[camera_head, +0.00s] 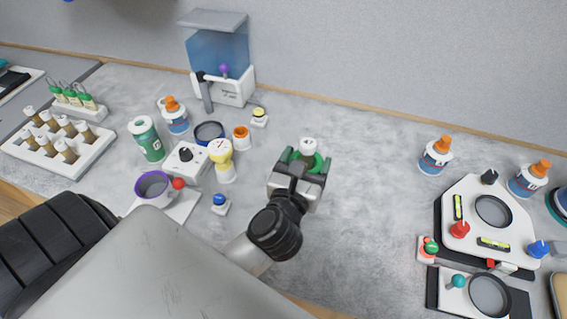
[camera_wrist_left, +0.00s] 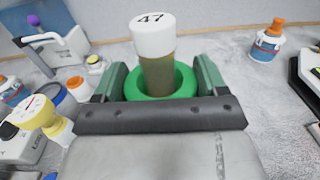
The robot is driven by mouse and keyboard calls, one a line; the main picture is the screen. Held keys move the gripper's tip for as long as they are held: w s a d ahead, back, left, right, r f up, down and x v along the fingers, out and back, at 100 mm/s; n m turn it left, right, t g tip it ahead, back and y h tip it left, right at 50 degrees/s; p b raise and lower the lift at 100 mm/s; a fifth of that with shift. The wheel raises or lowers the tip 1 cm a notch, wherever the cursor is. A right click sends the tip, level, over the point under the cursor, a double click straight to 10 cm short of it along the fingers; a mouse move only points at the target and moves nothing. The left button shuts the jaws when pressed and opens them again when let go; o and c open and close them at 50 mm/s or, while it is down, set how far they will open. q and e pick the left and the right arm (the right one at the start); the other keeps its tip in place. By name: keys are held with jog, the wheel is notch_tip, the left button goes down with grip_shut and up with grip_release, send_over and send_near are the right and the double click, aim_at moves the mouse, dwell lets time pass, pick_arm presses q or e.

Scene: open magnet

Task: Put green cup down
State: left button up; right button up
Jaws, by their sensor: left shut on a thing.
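The green cup (camera_head: 319,161) is between the fingers of my left gripper (camera_head: 303,165), near the middle of the bench. In the left wrist view the green cup (camera_wrist_left: 160,82) shows as a green ring between the two fingers, and my left gripper (camera_wrist_left: 160,85) is shut on it. A vial with a white cap marked 47 (camera_wrist_left: 154,38) stands upright inside the ring; its cap also shows in the head view (camera_head: 308,146). The cup's underside is hidden, so I cannot tell whether it touches the bench. My right gripper is not in view.
A yellow-topped device (camera_head: 221,158), an orange-rimmed jar (camera_head: 241,137) and a blue button (camera_head: 220,203) stand left of my gripper. A blue tank (camera_head: 218,60) stands behind.

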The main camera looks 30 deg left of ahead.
pick_arm(q)
jog(key=shift+w+r+y, duration=0.15)
jog(key=shift+w+y, duration=0.15)
jog(key=shift+w, duration=0.45)
jog(key=shift+w+a, duration=0.25)
jog(key=shift+a, duration=0.05)
jog(key=shift+w+a+f+b, duration=0.15)
jog(key=shift+w+a+f, duration=0.95)
jog(key=shift+a+f, duration=0.5)
jog(key=shift+w+a+f+b, duration=0.2)
jog(key=shift+w+a+f, duration=0.95)
jog(key=shift+f, duration=0.75)
jog(key=shift+w+a+f+b, duration=0.15)
jog(key=shift+w+a+f, duration=0.85)
jog(key=shift+a+f, duration=0.6)
jog(key=shift+d+f, duration=0.15)
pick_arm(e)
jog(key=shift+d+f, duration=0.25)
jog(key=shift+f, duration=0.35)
